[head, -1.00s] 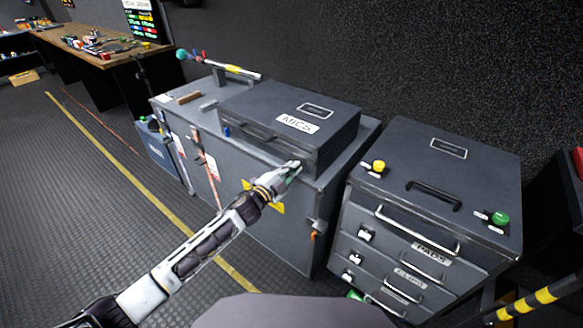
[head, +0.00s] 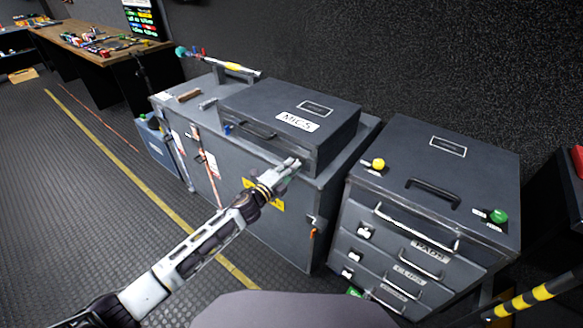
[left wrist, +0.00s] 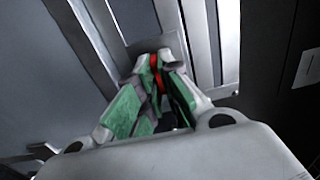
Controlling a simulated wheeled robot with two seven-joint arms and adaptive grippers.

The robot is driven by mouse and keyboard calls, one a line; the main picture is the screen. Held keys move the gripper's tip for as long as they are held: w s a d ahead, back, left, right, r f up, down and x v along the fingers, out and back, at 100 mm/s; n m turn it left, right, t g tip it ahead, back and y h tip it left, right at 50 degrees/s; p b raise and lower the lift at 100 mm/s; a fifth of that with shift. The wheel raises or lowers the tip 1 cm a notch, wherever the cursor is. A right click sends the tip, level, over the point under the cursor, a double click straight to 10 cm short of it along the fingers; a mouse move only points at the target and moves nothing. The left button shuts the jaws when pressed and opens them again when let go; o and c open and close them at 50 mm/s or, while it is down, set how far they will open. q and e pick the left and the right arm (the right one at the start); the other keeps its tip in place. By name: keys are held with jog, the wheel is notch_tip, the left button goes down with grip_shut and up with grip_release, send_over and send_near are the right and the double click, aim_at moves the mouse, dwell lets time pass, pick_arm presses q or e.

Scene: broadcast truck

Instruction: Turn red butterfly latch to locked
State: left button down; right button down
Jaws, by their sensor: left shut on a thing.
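The dark grey case labelled MICS (head: 325,108) lies shut on a larger grey trunk (head: 262,222). My left gripper (head: 293,164) is at the front of the case near its right corner. In the left wrist view, the fingers with green pads (left wrist: 155,78) are shut on the narrow red butterfly latch (left wrist: 157,72). Only a red strip of the latch shows between the fingertips, in front of a grey plate and metal edging. In the head view the gripper hides the latch. My right gripper is not in view.
A blue latch (head: 228,129) sits at the left of the case front, beside its handle. A grey drawer cabinet (head: 440,190) with yellow and green knobs stands close on the right. A workbench (head: 95,45) is at the far left. The floor on the left is mostly clear.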

pick_arm(q)
jog(key=shift+f, duration=0.1)
jog(key=c, duration=1.6)
grip_release()
jog(key=v, duration=1.2)
